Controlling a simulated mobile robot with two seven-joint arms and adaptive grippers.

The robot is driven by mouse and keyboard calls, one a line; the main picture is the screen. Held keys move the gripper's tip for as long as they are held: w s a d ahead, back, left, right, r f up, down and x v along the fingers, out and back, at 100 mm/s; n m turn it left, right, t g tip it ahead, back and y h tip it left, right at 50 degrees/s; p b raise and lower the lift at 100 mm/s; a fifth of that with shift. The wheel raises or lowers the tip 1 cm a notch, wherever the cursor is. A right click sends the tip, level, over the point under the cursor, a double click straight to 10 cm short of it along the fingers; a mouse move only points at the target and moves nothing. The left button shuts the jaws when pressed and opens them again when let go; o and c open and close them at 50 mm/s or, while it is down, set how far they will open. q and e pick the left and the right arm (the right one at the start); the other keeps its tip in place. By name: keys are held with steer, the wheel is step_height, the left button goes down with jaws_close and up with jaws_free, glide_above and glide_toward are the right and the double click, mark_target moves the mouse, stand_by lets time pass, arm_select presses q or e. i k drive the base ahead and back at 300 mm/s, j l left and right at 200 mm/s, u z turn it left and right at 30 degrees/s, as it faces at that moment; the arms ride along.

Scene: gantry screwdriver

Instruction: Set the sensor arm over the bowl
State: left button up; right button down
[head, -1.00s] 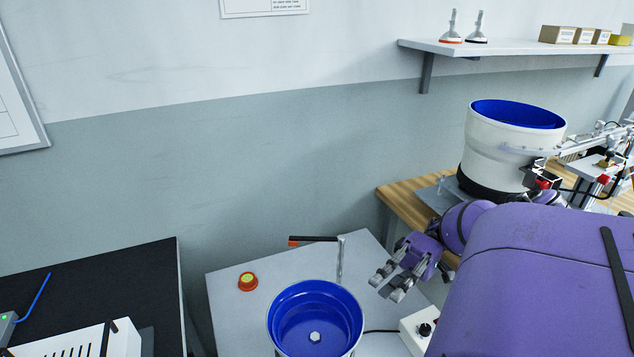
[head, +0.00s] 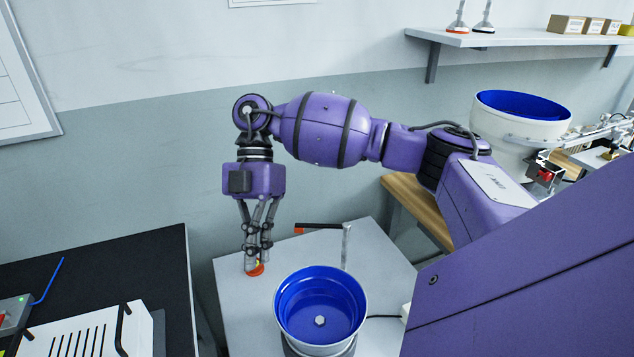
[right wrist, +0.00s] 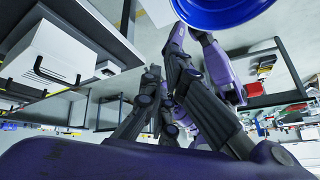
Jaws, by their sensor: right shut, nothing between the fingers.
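The sensor arm (head: 322,226) is a thin black bar with an orange tip, on top of an upright silver post. It points left and lies behind the bowl in the head view, not across its opening. The bowl (head: 283,309) is blue inside with a white rim and a small light knob at its centre. My right gripper (head: 254,268) points down left of the sensor arm. It is shut and empty, with its fingertips at the orange round button (head: 259,266), which they partly hide; I cannot tell whether they touch. My left gripper is not in view.
The bowl stands on a grey table (head: 235,320). A black table (head: 130,265) with a white slotted box (head: 85,335) is at left. My right arm spans the middle and hides part of the right side. A second, larger bowl (head: 500,140) stands at right.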

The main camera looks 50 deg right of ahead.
mark_target(346, 226)
steer(key=i+l, duration=0.1)
steer(key=l, duration=0.35)
steer(key=i+l, duration=0.1)
steer(key=l, duration=0.4)
steer(key=i+l, duration=0.1)
steer(key=l, duration=0.35)
